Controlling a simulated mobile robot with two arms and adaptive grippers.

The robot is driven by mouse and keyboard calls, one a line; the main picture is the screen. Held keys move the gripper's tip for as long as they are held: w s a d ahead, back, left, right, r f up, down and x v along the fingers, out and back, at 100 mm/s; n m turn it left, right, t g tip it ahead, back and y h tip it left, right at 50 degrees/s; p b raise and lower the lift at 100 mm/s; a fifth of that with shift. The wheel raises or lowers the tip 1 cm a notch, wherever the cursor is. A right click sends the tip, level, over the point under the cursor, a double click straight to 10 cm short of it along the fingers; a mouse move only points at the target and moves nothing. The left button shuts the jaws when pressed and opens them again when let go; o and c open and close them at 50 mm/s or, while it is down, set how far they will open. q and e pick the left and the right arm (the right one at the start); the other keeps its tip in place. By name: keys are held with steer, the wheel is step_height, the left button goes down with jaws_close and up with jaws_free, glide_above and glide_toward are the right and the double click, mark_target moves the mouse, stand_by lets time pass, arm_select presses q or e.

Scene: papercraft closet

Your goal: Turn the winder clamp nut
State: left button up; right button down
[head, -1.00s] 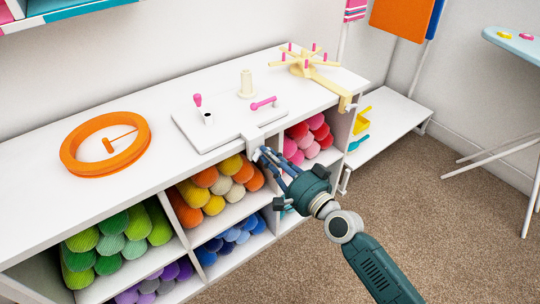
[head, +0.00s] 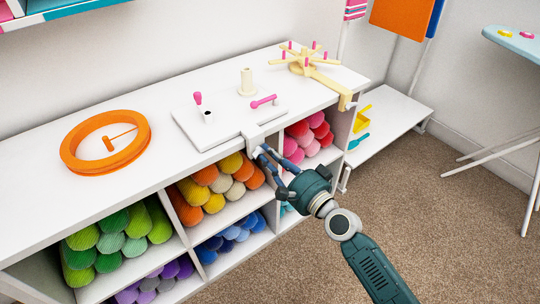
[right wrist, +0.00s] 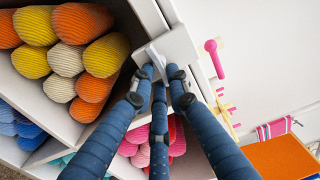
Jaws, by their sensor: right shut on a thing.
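The white winder (head: 225,125) lies on the shelf top, with a pink knob, a cream cone and a pink handle on its board. Its white clamp (head: 262,138) hangs over the shelf's front edge; it also shows in the right wrist view (right wrist: 177,46). My right gripper (head: 261,153) reaches up from below the front edge to the clamp's underside. In the right wrist view its fingers (right wrist: 163,74) are shut around the small white clamp nut (right wrist: 155,57), which is partly hidden by the fingertips. My left gripper is not in view.
An orange ring (head: 105,142) lies at the left of the shelf top. A cream swift (head: 312,66) is clamped at the right end. Cubbies below hold several yarn rolls (head: 108,243). Carpet in front is clear.

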steer(key=shift+w+r, duration=0.15)
steer(key=shift+r, duration=0.45)
steer(key=c, duration=1.8)
jaws_free()
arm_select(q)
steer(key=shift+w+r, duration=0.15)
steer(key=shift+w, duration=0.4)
arm_select(e)
steer(key=shift+o, duration=0.2)
steer(key=shift+f, duration=0.15)
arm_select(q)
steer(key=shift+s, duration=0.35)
arm_select(e)
steer(key=v, duration=1.2)
steer(key=shift+f, duration=0.25)
